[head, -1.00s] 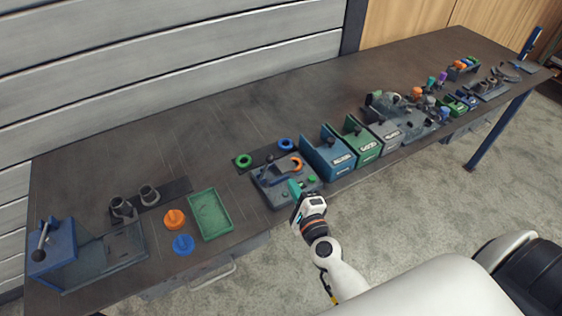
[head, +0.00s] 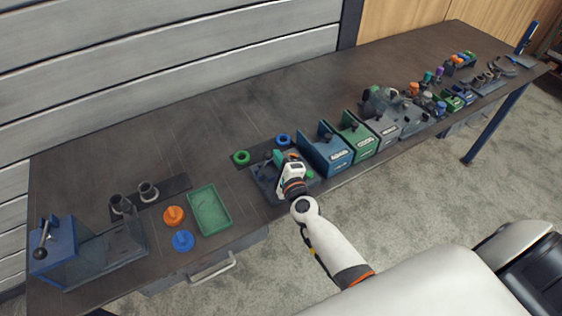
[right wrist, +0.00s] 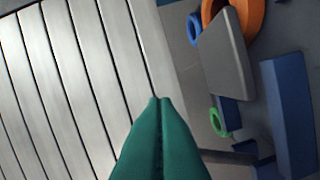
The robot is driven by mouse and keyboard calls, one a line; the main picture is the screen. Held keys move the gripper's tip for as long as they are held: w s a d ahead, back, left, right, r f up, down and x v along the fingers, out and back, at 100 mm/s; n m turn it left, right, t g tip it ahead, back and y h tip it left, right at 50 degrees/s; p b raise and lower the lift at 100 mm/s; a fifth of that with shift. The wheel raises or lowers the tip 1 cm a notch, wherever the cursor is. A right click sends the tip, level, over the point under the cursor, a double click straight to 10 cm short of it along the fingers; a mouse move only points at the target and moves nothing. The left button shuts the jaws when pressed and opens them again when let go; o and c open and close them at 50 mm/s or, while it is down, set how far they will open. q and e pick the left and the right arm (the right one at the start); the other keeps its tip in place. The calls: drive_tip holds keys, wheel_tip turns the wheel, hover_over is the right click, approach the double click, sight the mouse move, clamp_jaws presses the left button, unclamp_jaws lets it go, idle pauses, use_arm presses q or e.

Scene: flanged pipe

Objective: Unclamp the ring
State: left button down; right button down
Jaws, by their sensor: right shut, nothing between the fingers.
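The clamp fixture (head: 265,186) is a dark plate on the bench, mostly covered by my right gripper in the head view. In the right wrist view an orange ring (right wrist: 252,14) shows at the top, with a flat grey clamp piece (right wrist: 228,55) across part of it. A blue block (right wrist: 289,115) of the fixture stands at the right. My right gripper (head: 289,157) is over the fixture; its green fingers (right wrist: 160,100) are together and empty, apart from the ring and the grey piece in the wrist view. My left gripper is not in view.
A green ring (head: 241,158) and a blue ring (head: 283,140) lie on a dark strip behind the fixture. A blue bin (head: 326,152) stands close on the right. A green tray (head: 209,211) lies to the left. The bench behind is clear.

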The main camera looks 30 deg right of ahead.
sight(268, 155)
drive_tip(key=shift+a+r+n, duration=0.3)
drive_tip(key=shift+a+n, duration=0.1)
drive_tip(key=shift+n, duration=0.2)
idle(0.3)
drive_tip(key=a+n, duration=0.1)
drive_tip(key=a+r+n, duration=0.1)
drive_tip(key=n, duration=0.1)
drive_tip(key=shift+s+t+p, duration=0.15)
drive_tip(key=shift+t+p, duration=0.25)
drive_tip(key=n, duration=0.1)
drive_tip(key=a+n, duration=0.2)
drive_tip(key=shift+s+a+r+n+t, duration=0.1)
drive_tip(key=shift+a+r+n+t, duration=0.1)
drive_tip(key=shift+r+n+t, duration=0.1)
drive_tip(key=shift+a+f+n+y, duration=0.1)
drive_tip(key=shift+a+n+y, duration=0.2)
drive_tip(key=shift+a+n, duration=0.9)
drive_tip(key=shift+d+n, duration=0.2)
drive_tip(key=shift+n, duration=0.1)
drive_tip(key=shift+s, duration=0.1)
